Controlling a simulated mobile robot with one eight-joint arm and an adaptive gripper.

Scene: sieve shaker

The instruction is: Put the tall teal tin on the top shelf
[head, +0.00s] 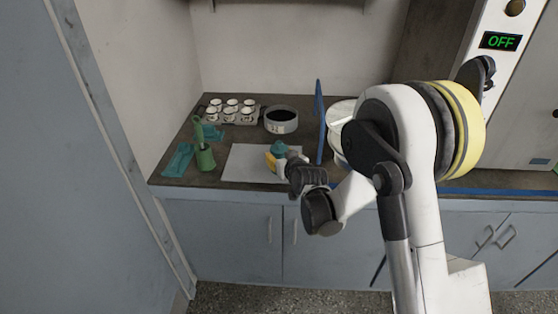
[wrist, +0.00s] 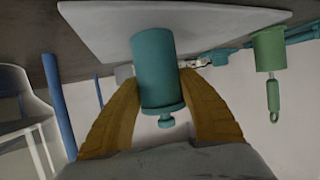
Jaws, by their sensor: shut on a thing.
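The tall teal tin (head: 279,149) is over the right part of a pale board on the counter. It also shows in the wrist view (wrist: 154,70), upside down there, as a plain teal cylinder with a narrower knobbed end. My gripper (head: 272,160) reaches in from the right, and its yellow fingers are shut on the tin, one on each side. They show in the wrist view too (wrist: 160,112). I cannot tell whether the tin touches the board. The top shelf is not clearly seen; only a dark edge (head: 290,3) shows high on the back wall.
The pale board (head: 243,165) is otherwise bare. Behind are a rack of white cups (head: 231,111) and a round grey pan (head: 281,121). A blue upright (head: 319,125) stands close right of the tin.

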